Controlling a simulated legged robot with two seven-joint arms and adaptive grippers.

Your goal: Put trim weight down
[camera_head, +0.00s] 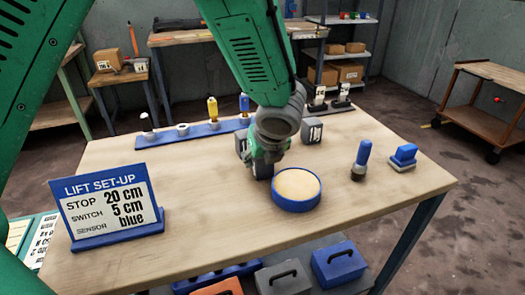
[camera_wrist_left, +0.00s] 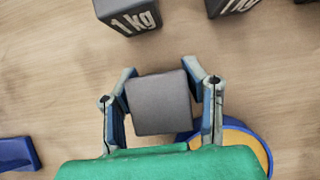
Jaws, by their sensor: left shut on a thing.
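My left gripper (camera_head: 265,160) comes down over the middle of the table and is shut on a small dark grey block, the trim weight (camera_head: 264,171). In the left wrist view, the trim weight (camera_wrist_left: 160,103) sits between both fingers, with its flat top facing the camera. It is just left of the round blue dish with a tan inside (camera_head: 297,190). I cannot tell whether its underside touches the table. In the left wrist view, the dish (camera_wrist_left: 262,140) is partly hidden behind the gripper. My right gripper is not in view.
Two larger grey weights (camera_head: 241,143) (camera_head: 312,130) stand behind the gripper. A blue-framed sign (camera_head: 108,203) stands at left. A blue rail (camera_head: 185,133) lies along the back. A blue-handled tool (camera_head: 361,160) and blue block (camera_head: 403,155) are at right.

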